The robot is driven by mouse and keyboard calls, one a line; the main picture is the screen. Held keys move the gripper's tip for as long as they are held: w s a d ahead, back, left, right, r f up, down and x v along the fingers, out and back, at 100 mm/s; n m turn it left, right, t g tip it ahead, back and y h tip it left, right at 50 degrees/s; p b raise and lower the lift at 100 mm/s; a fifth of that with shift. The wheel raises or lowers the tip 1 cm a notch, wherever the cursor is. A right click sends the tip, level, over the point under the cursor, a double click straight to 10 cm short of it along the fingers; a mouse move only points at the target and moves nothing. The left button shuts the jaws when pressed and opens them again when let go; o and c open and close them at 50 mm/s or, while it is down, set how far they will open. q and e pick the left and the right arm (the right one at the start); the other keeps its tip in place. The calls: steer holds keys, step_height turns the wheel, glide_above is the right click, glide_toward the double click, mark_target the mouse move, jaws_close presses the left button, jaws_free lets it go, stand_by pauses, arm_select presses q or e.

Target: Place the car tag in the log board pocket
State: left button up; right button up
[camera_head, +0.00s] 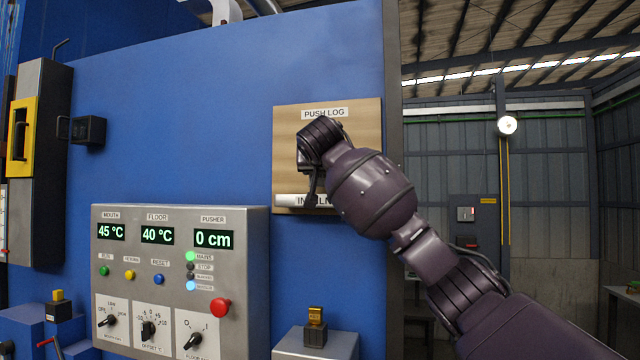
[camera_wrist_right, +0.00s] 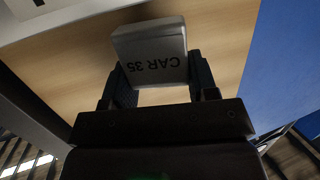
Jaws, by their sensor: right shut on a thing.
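The log board (camera_head: 345,160) is a wooden panel on the blue wall, headed "PUSH LOG". A pale pocket strip (camera_head: 290,200) runs along its bottom edge, its lettering partly hidden by my right gripper. My right gripper (camera_head: 312,192) is in front of the board, its fingers pointing down near the strip. In the right wrist view it is shut on the car tag (camera_wrist_right: 152,45), a pale block reading "CAR 35", upside down in that picture. The tag is hidden in the head view. I cannot tell whether it touches the pocket. My left gripper is out of view.
A grey control panel (camera_head: 250,285) with displays, knobs and a red button (camera_head: 220,307) juts out below left of the board. Open hall lies to the right of the wall edge.

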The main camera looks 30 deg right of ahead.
mark_target(320, 183)
steer(key=shift+f, duration=1.6)
steer(key=shift+w+d+f+p, duration=0.1)
steer(key=shift+d+f+p, duration=0.1)
steer(key=shift+f+p, duration=0.2)
steer(key=shift+a, duration=0.1)
steer(key=shift+f, duration=0.1)
steer(key=o, duration=1)
